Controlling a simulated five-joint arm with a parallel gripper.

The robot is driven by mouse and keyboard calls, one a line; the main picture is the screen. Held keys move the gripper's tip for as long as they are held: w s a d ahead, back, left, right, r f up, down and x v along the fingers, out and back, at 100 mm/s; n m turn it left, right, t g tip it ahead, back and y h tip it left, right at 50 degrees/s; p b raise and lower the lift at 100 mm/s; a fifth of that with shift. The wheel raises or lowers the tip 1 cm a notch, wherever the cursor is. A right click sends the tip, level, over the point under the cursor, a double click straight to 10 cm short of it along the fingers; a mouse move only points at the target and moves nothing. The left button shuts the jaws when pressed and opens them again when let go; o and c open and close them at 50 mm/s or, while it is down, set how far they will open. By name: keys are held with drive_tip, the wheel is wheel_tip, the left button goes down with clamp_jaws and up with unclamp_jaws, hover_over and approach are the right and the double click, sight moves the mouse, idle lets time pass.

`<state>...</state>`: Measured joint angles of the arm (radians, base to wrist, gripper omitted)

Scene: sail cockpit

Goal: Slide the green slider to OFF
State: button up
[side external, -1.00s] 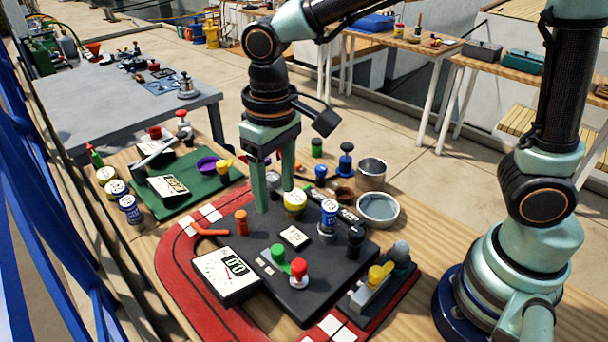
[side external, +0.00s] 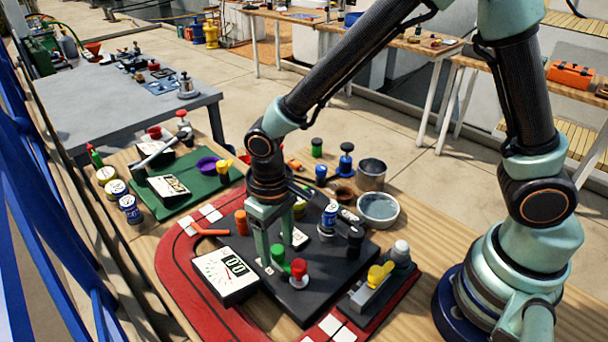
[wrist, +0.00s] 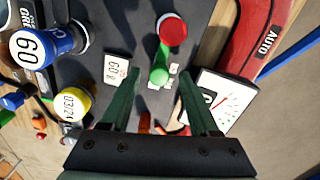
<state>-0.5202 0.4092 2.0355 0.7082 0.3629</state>
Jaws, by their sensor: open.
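The green slider (side external: 278,254) is a small green knob on the dark panel (side external: 315,305), just left of a red knob (side external: 299,268). My gripper (side external: 275,249) is open, pointing down, with its fingertips around or just above the green slider. In the wrist view the green slider (wrist: 160,72) lies between the open fingertips (wrist: 159,80), and the red knob (wrist: 172,30) lies just beyond it. I cannot tell whether a finger touches the green slider. Small white labels sit beside it, too small to read.
A white meter box (side external: 225,275) stands left of the slider. A white label plate (wrist: 117,69) and a yellow knob (wrist: 76,103) are close by in the wrist view. A blue-and-white knob (side external: 329,212) and a yellow-handled lever (side external: 380,273) stand to the right.

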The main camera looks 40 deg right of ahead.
drive_tip(key=shift+f, duration=0.15)
drive_tip(key=shift+c, duration=0.4)
clamp_jaws()
